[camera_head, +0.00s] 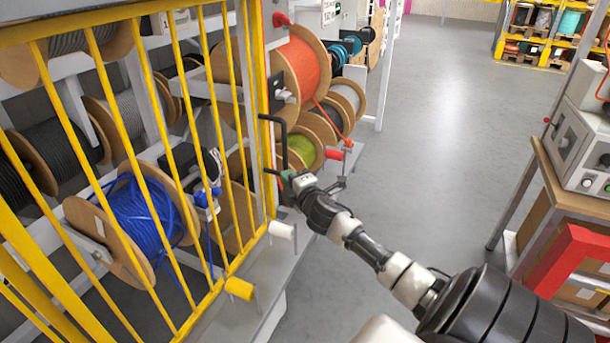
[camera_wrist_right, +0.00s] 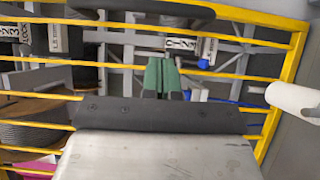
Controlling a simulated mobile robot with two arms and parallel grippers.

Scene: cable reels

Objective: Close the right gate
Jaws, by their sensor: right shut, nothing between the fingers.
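A yellow barred gate (camera_head: 95,57) stands on the left of the head view, in front of cable reels. Its bars also cross the right wrist view (camera_wrist_right: 285,75). A black bent handle (camera_head: 283,140) is at the gate's right edge. I cannot tell whether this edge meets its post. My right gripper (camera_head: 280,183) is beside the lower end of the handle; its green fingertips show in the right wrist view (camera_wrist_right: 162,76), pointing at the bars. It is shut and empty. I cannot tell if it touches the gate. My left gripper is out of view.
A blue cable reel (camera_head: 145,215) sits behind the bars. An orange reel (camera_head: 303,70) and other reels stand uncovered to the right of the gate. A bench with a grey device (camera_head: 580,150) and a red frame (camera_head: 575,258) stand at right. The grey floor between is clear.

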